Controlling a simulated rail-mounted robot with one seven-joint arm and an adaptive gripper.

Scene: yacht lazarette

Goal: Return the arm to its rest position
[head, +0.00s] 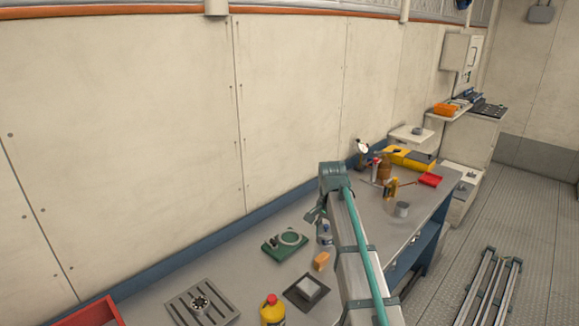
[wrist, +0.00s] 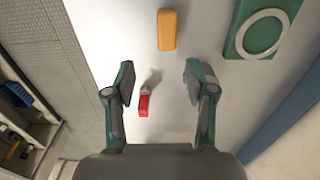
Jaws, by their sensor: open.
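My arm reaches out over the grey workbench (head: 240,262) in the head view. My gripper (head: 316,214) hangs above the bench near a green plate with a ring (head: 285,242). In the wrist view my gripper (wrist: 160,82) has its two fingers well apart, with nothing held between them. A small red-and-grey item (wrist: 144,104) shows below, between the fingers in the picture and apart from them. An orange block (wrist: 167,30) lies ahead of the fingertips, and the green plate (wrist: 262,28) lies to its right.
A dark square frame (head: 306,292), a yellow bottle with a red cap (head: 272,309), a metal drain plate (head: 201,303) and a red tray (head: 98,313) are nearer. The wall borders the bench's left.

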